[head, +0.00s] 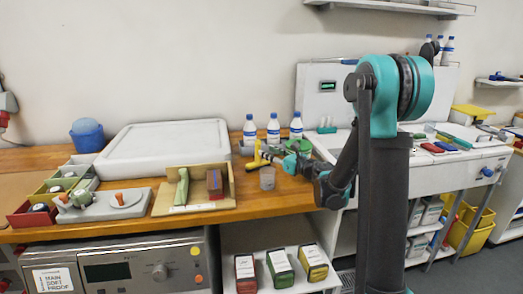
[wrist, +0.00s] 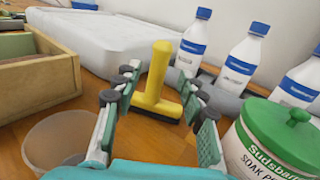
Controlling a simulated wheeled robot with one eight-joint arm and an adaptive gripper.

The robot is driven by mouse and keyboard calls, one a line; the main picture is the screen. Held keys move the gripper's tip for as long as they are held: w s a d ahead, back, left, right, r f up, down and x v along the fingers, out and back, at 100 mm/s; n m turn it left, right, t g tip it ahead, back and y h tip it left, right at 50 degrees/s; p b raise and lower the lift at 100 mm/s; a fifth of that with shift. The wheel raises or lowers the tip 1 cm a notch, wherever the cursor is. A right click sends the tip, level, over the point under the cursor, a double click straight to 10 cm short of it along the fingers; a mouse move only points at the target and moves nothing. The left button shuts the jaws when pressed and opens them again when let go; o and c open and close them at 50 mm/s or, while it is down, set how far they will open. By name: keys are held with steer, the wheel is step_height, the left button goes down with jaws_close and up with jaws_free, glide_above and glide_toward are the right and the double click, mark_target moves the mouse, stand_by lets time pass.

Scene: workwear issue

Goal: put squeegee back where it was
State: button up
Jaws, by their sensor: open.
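The yellow squeegee (wrist: 156,80) is between the spread fingers of my gripper (wrist: 157,100) in the wrist view. Its handle points up and its wide crossbar with a dark edge is at the bottom, by the wooden worktop. In the head view the squeegee (head: 257,155) shows just left of my gripper (head: 270,153), in front of the white bottles. My gripper is open, its dark finger pads on either side of the squeegee. I cannot tell whether any pad touches it.
A clear cup (head: 267,178) stands close in front of my gripper. A green-lidded tub (wrist: 275,145) is close on the right, with white bottles (wrist: 240,62) behind. A wooden divided tray (head: 163,203) and a large white lidded box (head: 165,147) are to the left.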

steer(key=shift+v, duration=2.75)
